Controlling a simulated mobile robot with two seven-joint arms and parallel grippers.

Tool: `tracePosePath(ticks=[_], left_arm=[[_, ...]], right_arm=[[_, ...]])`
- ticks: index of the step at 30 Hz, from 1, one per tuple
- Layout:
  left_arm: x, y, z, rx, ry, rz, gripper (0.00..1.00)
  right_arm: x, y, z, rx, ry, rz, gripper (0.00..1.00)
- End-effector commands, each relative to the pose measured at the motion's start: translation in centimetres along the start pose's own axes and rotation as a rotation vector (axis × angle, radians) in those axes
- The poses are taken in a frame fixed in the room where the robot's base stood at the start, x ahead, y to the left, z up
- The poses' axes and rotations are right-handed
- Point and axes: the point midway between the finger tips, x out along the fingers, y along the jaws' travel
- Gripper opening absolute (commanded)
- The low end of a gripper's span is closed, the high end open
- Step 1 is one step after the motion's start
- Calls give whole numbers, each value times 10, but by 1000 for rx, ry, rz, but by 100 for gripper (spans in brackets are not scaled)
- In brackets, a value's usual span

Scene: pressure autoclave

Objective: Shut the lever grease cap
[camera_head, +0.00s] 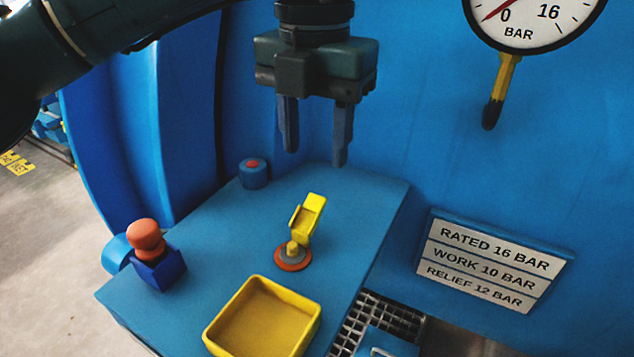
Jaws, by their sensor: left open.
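The lever grease cap (307,214) is a small yellow flap on a yellow stem. It stands tilted up above an orange and grey round base (293,259) on the blue shelf (215,262). My left gripper (314,158) hangs from the top of the view with its two fingers pointing down. It is open and empty, and it appears above and behind the cap, apart from it. My right gripper is not in view.
A yellow tray (309,308) sits at the shelf's front. An orange knob (146,235) in a blue holder is at left, and a red-topped blue button (254,173) at the back. A pressure gauge (532,20) and rating plate (492,262) are on the blue wall.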

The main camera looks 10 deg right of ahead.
Motion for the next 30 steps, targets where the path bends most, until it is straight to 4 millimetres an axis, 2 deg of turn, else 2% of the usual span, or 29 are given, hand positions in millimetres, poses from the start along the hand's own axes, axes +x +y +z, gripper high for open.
tracePosePath(ticks=[6,12,24,30], left_arm=[[43,0,0,0,3,-1,45],[67,0,0,-1,1,-1,45],[75,0,0,-1,-1,0,45],[74,0,0,-1,-1,0,28]], right_arm=[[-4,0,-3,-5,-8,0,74],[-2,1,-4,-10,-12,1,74],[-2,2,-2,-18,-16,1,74],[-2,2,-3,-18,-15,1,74]])
